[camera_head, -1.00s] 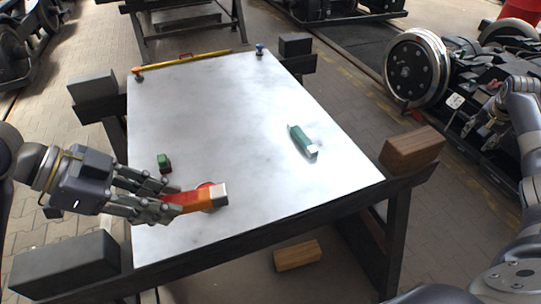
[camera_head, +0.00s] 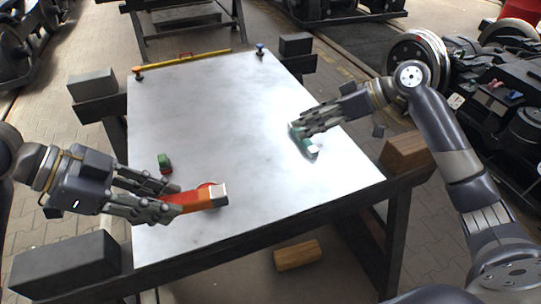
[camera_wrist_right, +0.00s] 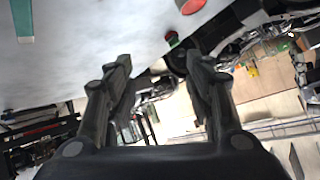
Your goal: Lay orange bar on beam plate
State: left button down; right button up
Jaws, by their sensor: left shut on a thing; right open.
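The orange bar (camera_head: 200,199), with a pale end block, is at the near left of the pale beam plate (camera_head: 240,130). My left gripper (camera_head: 174,198) is shut on its left end. The bar lies over or against a red round piece (camera_head: 208,185); I cannot tell whether it touches the plate. My right gripper (camera_head: 303,122) is open and empty, its fingers above or beside the green bar (camera_head: 312,150), partly covering it. In the right wrist view the open fingers (camera_wrist_right: 162,70) have nothing between them, and the green bar (camera_wrist_right: 23,20) shows at top left.
A small green and red block (camera_head: 164,163) stands on the plate near my left fingers. A wooden block (camera_head: 407,152) sits at the right edge. The plate's middle is clear.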

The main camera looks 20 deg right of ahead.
jog(key=s+a+r+n+g+y, duration=0.2)
jog(key=s+a+r+n, duration=0.15)
jog(key=s+a, duration=0.35)
jog(key=n+g+y, duration=0.2)
jog(key=n+g, duration=0.1)
jog(key=n, duration=0.4)
send_near(208, 192)
jog(key=shift+m, duration=0.25)
jog(key=x, duration=1)
jog(key=shift+c, duration=0.5)
grip_shut()
pick_arm(q)
jog(key=c, duration=1.2)
grip_release()
jog(key=shift+c, duration=0.2)
